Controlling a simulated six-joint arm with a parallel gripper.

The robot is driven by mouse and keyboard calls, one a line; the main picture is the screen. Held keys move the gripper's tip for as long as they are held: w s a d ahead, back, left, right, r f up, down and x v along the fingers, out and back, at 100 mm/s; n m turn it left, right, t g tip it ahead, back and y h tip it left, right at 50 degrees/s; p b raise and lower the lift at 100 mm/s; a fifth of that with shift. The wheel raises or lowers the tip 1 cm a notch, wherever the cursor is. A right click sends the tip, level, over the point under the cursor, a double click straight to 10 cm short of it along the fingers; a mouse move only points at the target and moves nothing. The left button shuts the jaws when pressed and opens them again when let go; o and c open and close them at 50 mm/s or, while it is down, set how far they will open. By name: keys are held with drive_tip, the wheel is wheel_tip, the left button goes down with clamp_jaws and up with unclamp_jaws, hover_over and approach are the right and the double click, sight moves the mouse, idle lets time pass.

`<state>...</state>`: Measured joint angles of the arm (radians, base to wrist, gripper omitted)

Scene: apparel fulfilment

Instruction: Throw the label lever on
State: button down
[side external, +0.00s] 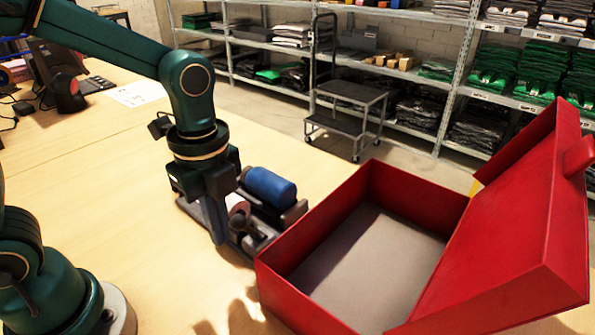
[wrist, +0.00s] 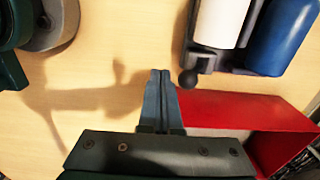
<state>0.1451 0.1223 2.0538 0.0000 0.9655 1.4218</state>
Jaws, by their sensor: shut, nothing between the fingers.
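The label device (side external: 262,230) stands on the table beside the red box, with a blue roller and a pale roll. Its lever ends in a black ball knob (side external: 238,221), which also shows in the wrist view (wrist: 188,78) at the device's near edge. The blue roller (side external: 270,187) and the white roll (wrist: 220,20) lie just beyond it. My gripper (side external: 219,238) points down, shut and empty, on the near left side of the device. In the wrist view its fingertips (wrist: 160,74) appear just left of the knob with a small gap. Depth between them is hard to tell.
An open red box (side external: 310,238) with its lid raised (side external: 510,215) stands close to the right of the device. A handheld scanner (side external: 68,92) and a paper sheet (side external: 136,93) lie at the far left. The table left of my gripper is clear.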

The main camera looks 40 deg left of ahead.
sight(240, 215)
drive_tip(key=shift+w, duration=0.1)
drive_tip(key=shift+w, duration=0.5)
drive_tip(key=shift+w, duration=0.1)
drive_tip(key=shift+w+r, duration=0.3)
drive_tip(key=shift+w, duration=0.4)
drive_tip(key=shift+w+r, duration=0.15)
drive_tip(key=shift+w, duration=0.45)
